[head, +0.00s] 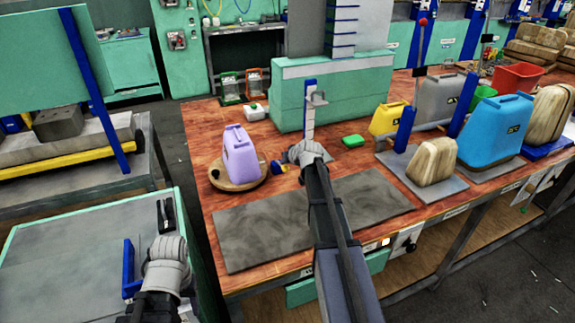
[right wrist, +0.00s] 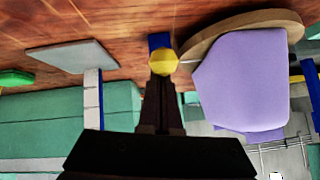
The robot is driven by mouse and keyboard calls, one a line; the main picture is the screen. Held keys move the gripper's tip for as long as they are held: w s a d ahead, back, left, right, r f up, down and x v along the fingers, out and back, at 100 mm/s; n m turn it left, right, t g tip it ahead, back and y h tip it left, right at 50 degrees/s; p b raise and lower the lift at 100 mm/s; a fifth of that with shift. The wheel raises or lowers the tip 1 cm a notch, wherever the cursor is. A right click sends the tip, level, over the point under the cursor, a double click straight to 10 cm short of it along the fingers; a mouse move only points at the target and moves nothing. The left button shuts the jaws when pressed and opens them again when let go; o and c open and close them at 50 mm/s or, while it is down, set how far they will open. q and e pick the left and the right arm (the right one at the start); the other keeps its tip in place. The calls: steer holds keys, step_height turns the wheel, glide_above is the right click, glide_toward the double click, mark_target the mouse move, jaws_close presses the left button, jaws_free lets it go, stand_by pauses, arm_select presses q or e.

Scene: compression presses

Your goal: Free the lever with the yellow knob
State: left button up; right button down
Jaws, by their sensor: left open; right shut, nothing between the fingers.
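The yellow knob (right wrist: 163,61) is right at the tips of my right gripper (right wrist: 163,80) in the right wrist view, with a blue part (right wrist: 159,40) of the lever just behind it. I cannot tell whether tips and knob touch. The gripper is shut with nothing between its fingers. In the head view a small yellow and blue piece (head: 279,168) shows beside my right wrist, which hides part of the area. A lilac jug (head: 240,152) stands on a round wooden board (head: 238,182) next to it. My left gripper (head: 165,214) is open and empty, above the left green-edged table.
A grey mat (head: 300,232) lies at the bench front. The green press (head: 333,90) stands behind. A green block (head: 353,141), yellow jug (head: 385,120), blue jug (head: 494,131) and wooden jug-shaped piece (head: 434,162) are to the right. A gap separates bench and left table.

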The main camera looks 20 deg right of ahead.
mark_target(287, 171)
arm_select(q)
steer(key=shift+f+b, duration=0.95)
steer(key=shift+f, duration=0.15)
arm_select(e)
steer(key=shift+s+f, duration=0.3)
steer(key=shift+f, duration=0.55)
arm_select(q)
steer(key=f+b, duration=0.3)
steer(key=shift+s, duration=0.3)
arm_select(e)
steer(key=shift+s+f+t, duration=0.3)
steer(key=shift+f+t, duration=0.3)
steer(key=shift+t, duration=0.1)
arm_select(q)
steer(key=shift+f, duration=0.15)
arm_select(e)
steer(key=shift+s+a+f, duration=0.1)
steer(key=shift+s, duration=0.05)
arm_select(q)
steer(key=shift+f+b, duration=0.1)
steer(key=shift+b, duration=0.2)
arm_select(e)
steer(key=shift+s+f, duration=0.15)
